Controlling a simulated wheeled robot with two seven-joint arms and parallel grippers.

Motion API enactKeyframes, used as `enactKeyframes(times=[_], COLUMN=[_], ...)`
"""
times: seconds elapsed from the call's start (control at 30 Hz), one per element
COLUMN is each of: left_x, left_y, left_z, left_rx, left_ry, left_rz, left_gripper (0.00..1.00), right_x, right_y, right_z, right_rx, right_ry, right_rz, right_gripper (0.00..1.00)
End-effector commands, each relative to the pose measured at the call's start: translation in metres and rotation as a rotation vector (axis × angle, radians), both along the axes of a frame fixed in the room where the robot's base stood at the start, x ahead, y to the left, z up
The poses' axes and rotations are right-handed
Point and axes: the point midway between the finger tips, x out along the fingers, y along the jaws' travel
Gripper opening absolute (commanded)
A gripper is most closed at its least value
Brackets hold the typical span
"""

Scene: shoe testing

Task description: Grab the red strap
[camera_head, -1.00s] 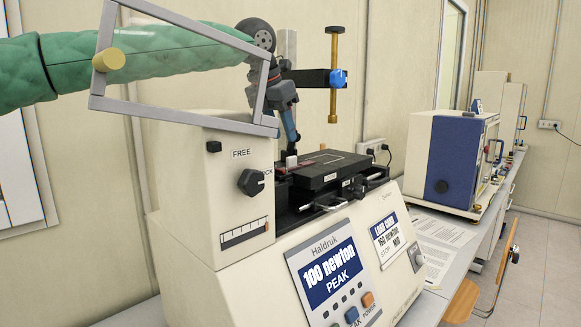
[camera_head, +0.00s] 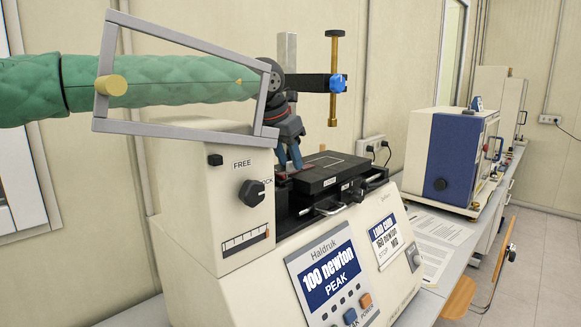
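My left gripper (camera_head: 289,168) reaches down from the green-sleeved arm over the black bed of the testing machine (camera_head: 215,180). Its two bluish fingers stand apart, and it looks open. A small reddish patch (camera_head: 283,173), possibly the red strap, shows at the fingertips on the left end of the bed. The fingers partly hide it, and I cannot tell whether they touch it. My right gripper is not in view.
The machine has a grey frame (camera_head: 185,130) above its left housing, in front of my arm. A blue-and-cream machine (camera_head: 455,160) stands right. Papers (camera_head: 440,235) lie between.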

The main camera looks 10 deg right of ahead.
Motion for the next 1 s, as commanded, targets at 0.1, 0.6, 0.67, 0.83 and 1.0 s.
enactKeyframes(times=[0.1, 0.6, 0.67, 0.83, 1.0], left_x=[0.0006, 0.0007, 0.0007, 0.0008, 0.0008], left_y=[-0.0005, -0.0004, -0.0004, -0.0004, -0.0009], left_z=[-0.0023, -0.0022, -0.0022, -0.0018, 0.004], left_rx=[0.0, 0.001, 0.001, 0.0, -0.002], left_ry=[0.0, -0.001, -0.001, -0.001, -0.002], left_rz=[0.0, 0.0, 0.0, 0.0, 0.0], left_gripper=[0.35, 0.0, 0.0, 0.0, 0.0], right_x=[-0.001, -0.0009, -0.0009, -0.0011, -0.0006], right_y=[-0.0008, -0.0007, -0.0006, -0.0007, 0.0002], right_z=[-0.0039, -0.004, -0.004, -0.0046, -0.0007], right_rx=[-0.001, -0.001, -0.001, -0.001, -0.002], right_ry=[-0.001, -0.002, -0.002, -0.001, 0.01], right_rz=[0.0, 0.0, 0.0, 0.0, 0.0], right_gripper=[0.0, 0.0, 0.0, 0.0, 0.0])
